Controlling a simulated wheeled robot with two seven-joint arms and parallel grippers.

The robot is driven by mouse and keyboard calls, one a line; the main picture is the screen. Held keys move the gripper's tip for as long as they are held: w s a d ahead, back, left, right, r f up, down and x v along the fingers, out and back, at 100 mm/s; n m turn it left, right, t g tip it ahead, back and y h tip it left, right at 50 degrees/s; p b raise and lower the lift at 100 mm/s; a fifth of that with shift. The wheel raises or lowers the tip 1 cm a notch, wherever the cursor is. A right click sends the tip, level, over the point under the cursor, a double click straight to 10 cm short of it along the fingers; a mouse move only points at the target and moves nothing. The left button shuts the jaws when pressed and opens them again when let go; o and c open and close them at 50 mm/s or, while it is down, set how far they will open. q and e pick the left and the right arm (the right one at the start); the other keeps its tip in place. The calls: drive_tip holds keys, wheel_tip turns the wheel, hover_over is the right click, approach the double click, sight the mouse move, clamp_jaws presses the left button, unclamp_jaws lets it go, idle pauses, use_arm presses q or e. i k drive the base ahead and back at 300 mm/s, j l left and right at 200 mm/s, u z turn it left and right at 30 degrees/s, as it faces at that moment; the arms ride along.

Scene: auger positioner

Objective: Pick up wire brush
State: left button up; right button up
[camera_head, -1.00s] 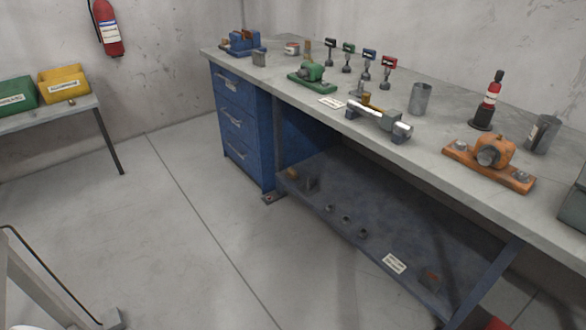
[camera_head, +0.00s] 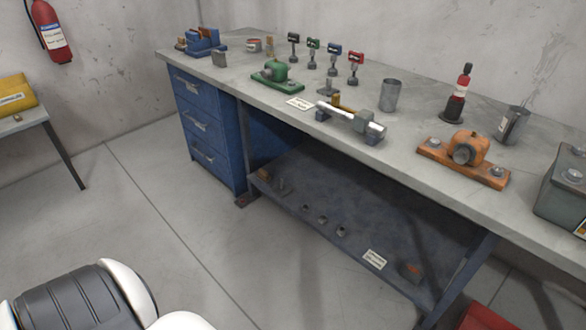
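I cannot identify the wire brush for certain at this size. A small tan-brown piece (camera_head: 341,104) lies on the workbench behind a grey metal shaft assembly (camera_head: 350,118), which partly hides it. Another small brown upright piece (camera_head: 269,47) stands near the back of the bench, beside a small round tin (camera_head: 254,45). Neither of my grippers is in view. Only a white and black part of my own body shows at the lower left.
The grey workbench (camera_head: 220,80) carries a green bearing block (camera_head: 277,75), an orange one (camera_head: 466,150), metal cups (camera_head: 390,95), a red-black bottle (camera_head: 459,94) and several stamp-like tools. Blue drawers (camera_head: 205,120) stand below its left end. The floor in front is clear.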

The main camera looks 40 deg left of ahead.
sight(262, 175)
drive_tip(key=i+j+z, duration=0.2)
drive_tip(key=j, duration=0.55)
drive_tip(key=i+j+z, duration=0.2)
drive_tip(key=j, duration=0.6)
drive_tip(key=j+z, duration=0.2)
drive_tip(key=j, duration=0.55)
